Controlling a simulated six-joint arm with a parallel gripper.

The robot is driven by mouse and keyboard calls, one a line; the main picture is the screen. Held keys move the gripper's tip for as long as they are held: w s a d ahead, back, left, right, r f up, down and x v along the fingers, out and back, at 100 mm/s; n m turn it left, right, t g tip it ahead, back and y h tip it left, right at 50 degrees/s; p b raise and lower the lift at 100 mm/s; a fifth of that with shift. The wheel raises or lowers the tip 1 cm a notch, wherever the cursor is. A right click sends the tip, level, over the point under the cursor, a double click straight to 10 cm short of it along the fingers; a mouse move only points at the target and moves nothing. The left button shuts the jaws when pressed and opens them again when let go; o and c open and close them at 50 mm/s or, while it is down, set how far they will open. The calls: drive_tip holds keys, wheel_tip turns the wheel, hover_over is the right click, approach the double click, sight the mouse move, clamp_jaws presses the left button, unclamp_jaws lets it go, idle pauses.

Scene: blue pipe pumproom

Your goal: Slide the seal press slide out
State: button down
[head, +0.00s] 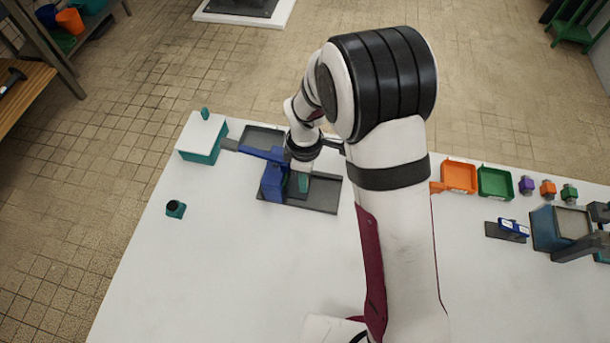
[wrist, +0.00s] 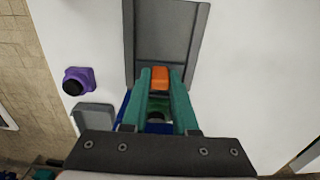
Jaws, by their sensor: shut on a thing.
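The seal press stands on the white table, left of my arm in the head view. It has a blue body (head: 272,181) and a dark grey base plate (head: 322,196). My gripper (head: 303,184) reaches down over the plate, just right of the blue body. In the wrist view its teal fingers (wrist: 160,80) are closed around an orange block (wrist: 161,76) at the near end of a grey channel (wrist: 166,38). I cannot tell whether this block is the slide's handle. The fingers and gripper body hide much of the blue part, and the slide itself is not clearly visible.
A white-topped teal box (head: 202,134) and a dark tray (head: 262,138) stand behind the press. A small teal piece (head: 175,208) stands front left. Orange (head: 459,176) and green (head: 495,183) trays lie right. A purple piece (wrist: 78,80) shows in the wrist view.

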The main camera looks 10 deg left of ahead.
drive_tip(key=shift+d, duration=0.1)
idle(0.5)
drive_tip(key=d, duration=0.9)
drive_tip(key=shift+d, duration=0.4)
drive_tip(key=c, duration=0.7)
unclamp_jaws()
drive_tip(key=shift+r, duration=0.1)
wheel_tip(320, 180, up, 16)
drive_tip(key=shift+f, duration=0.2)
